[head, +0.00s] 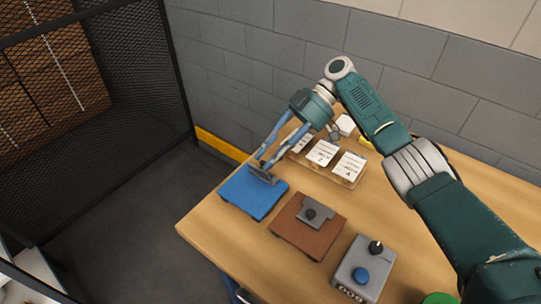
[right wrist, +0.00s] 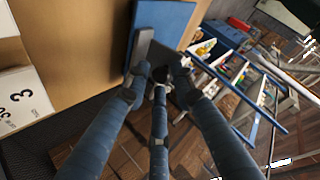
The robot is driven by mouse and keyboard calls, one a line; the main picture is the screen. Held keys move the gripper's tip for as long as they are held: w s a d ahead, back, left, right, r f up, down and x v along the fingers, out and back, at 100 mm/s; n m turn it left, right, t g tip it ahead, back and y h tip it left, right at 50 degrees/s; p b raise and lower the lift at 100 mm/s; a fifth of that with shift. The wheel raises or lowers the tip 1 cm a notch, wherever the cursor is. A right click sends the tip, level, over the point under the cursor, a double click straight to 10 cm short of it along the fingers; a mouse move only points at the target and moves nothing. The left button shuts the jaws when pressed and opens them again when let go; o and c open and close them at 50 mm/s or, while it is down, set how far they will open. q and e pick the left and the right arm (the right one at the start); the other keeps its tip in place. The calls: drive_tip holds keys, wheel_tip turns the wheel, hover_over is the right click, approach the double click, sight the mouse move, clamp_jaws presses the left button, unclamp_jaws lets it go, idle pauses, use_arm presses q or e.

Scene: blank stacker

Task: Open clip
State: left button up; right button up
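A blue board (head: 250,198) lies at the left end of the table, with a grey clip (head: 261,174) at its back edge. My right gripper (head: 266,160) is at this clip, its blue fingers pointing down over it. In the right wrist view the blue board (right wrist: 172,22) and the grey clip (right wrist: 144,48) lie beyond the fingertips. The fingers are apart, with a dark knob (right wrist: 160,73) between their tips; contact is not clear. A brown board (head: 300,236) with its own grey clip (head: 314,212) and dark knob lies to the right. My left gripper is not in view.
A grey box (head: 352,278) with a blue button and black knob is at the front right. The table (head: 225,235) ends close to the blue board. A mesh cage (head: 135,60) stands at left.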

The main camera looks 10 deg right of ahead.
drive_tip(key=shift+r, duration=0.15)
wheel_tip(320, 180, up, 10)
idle(0.3)
drive_tip(key=shift+f, duration=0.25)
